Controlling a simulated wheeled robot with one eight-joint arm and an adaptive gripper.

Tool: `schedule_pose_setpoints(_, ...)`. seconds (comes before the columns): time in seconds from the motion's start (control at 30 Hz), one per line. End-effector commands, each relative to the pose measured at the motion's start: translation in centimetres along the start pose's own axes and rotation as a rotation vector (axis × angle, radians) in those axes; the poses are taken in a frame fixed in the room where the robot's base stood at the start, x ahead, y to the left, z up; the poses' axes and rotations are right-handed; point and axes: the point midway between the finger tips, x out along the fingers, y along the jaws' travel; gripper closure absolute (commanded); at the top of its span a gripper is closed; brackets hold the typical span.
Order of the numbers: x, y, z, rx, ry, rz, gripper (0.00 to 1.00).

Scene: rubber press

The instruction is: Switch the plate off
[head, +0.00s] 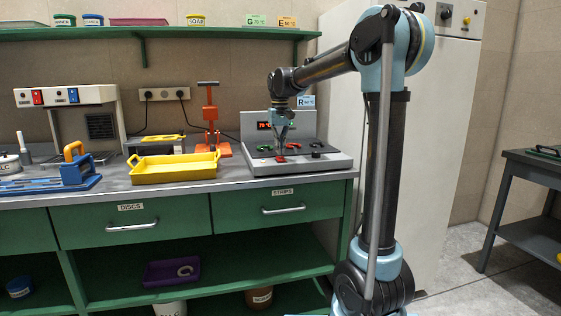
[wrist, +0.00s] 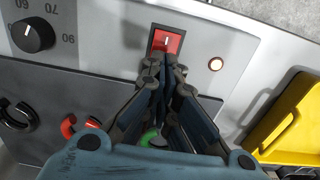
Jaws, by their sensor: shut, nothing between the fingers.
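The hot plate unit (head: 335,163) stands at the right end of the green bench, with a lit red display on its upright back panel. Its red rocker switch (wrist: 172,34), with a white mark, sits on the front panel; it also shows small in the head view (head: 281,160). My gripper (wrist: 160,60) is shut and empty, pointing down with its fingertips right beside the switch. I cannot tell whether they touch it. A round indicator lamp (wrist: 216,64) next to the switch looks lit. The gripper also shows in the head view (head: 280,150).
A black dial (wrist: 33,35) with numbers is on the same panel. Red and green rings lie on the plate, partly hidden by my gripper. A yellow tray (head: 172,168) and an orange hand press (head: 212,125) stand to the left. A tall pale cabinet (head: 340,90) is behind my arm.

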Motion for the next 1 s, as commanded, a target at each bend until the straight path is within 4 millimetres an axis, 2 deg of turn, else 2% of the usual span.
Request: schedule_pose_setpoints(1.0,1.2,0.0,0.0,0.0,0.0,0.0,1.0)
